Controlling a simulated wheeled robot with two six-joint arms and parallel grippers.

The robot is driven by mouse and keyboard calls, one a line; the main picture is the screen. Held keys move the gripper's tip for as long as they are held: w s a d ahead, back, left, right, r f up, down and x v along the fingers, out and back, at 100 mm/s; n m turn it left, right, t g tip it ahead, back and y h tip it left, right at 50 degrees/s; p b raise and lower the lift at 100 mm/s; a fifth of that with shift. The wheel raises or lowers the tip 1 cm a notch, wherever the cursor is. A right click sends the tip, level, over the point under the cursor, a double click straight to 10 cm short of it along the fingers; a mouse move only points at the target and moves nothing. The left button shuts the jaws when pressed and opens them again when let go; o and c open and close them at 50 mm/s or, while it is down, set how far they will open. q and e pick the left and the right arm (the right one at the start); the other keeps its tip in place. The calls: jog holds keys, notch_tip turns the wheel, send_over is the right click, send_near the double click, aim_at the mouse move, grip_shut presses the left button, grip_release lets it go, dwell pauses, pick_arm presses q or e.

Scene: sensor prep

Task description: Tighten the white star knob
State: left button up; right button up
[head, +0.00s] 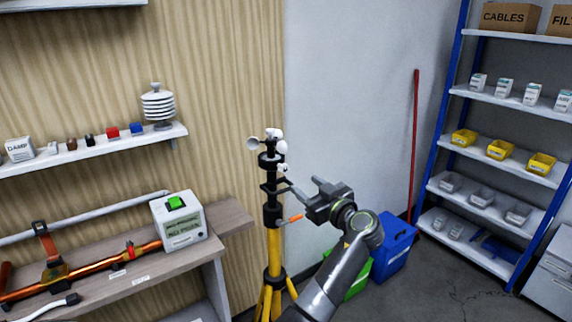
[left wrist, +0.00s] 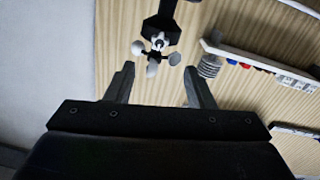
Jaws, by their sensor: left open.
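A yellow tripod (head: 274,255) carries a black mast (head: 271,212) topped by a cup anemometer (head: 254,143) with pale cups. A small white part (head: 283,167), which looks like the star knob, sits on the mast's side below the cups. In the left wrist view a small white part (left wrist: 158,43) shows on the black mast head among the cups; its star shape is too small to make out. My left gripper (head: 292,194) is open and empty, right of the mast and lower than the white part. Its fingertips (left wrist: 159,72) stand apart, with the cups beyond them. My right gripper is out of view.
An orange-tipped lever (head: 294,218) sticks out from the mast below my gripper. A bench (head: 232,217) with a white box (head: 180,221) stands at left, under a wall shelf (head: 90,152). Blue (head: 394,250) and green (head: 358,280) bins stand behind my arm. Shelving (head: 500,105) is at right.

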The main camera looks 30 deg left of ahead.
aim_at(285, 170)
pick_arm(q)
jog(key=p+x, duration=0.4)
jog(key=x, duration=0.6)
jog(key=shift+w+a, duration=0.2)
jog(key=shift+a, duration=0.15)
jog(key=shift+c, duration=0.3)
jog(key=shift+f, duration=0.1)
jog(key=c, duration=0.9)
jog(key=shift+c, duration=0.2)
